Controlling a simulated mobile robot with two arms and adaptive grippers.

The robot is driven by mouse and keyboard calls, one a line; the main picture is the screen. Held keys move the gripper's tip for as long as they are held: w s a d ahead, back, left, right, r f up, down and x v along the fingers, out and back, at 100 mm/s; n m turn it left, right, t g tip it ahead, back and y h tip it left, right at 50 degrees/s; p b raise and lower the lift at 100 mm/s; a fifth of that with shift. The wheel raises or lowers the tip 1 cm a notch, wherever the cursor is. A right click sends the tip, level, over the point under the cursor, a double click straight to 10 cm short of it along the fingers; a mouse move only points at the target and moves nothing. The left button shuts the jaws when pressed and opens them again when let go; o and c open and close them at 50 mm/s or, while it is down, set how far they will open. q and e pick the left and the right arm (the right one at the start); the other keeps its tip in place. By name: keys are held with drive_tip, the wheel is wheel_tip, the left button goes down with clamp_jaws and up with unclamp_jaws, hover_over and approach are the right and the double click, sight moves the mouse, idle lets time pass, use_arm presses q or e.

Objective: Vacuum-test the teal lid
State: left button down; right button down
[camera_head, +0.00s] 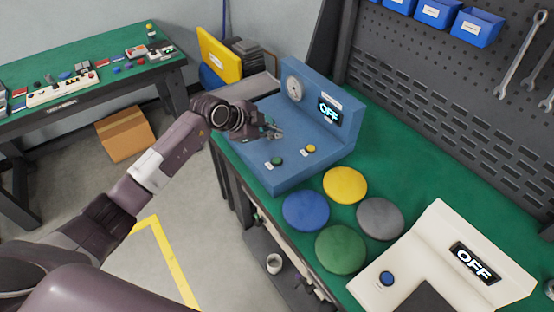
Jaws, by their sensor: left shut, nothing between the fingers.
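My left gripper (272,131) is shut and empty over the blue test station (293,178). The station has a round gauge (293,89), a display reading OFF (329,111), a green button (277,160) and a yellow button (311,148). Small teal patches show at the gripper; I cannot tell whether they belong to a lid. Round discs lie on the green bench in front of the station: yellow (345,184), blue (306,211), grey (380,218) and green (341,249). None of these is clearly teal. My right gripper is not in view.
A white device (430,240) with a blue button and an OFF display stands at the bench's front right. A dark pegboard (450,80) with blue bins and wrenches rises behind. A cardboard box (124,133) sits on the floor. Another green table (90,85) stands at left.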

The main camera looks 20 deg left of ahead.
use_arm(q)
drive_tip(key=shift+f, duration=0.1)
drive_tip(key=b, duration=0.7)
hover_over(275, 161)
wheel_tip(275, 161, down, 6)
drive_tip(key=shift+f, duration=0.1)
drive_tip(key=shift+f+b, duration=0.35)
drive_tip(key=shift+f, duration=0.85)
drive_tip(key=shift+f, duration=0.1)
drive_tip(key=shift+f, duration=0.3)
drive_tip(key=shift+s+f, duration=0.1)
drive_tip(key=shift+f, duration=0.35)
idle(0.7)
drive_tip(key=shift+r, duration=0.1)
drive_tip(key=shift+r+p, duration=0.7)
drive_tip(key=shift+p, duration=0.3)
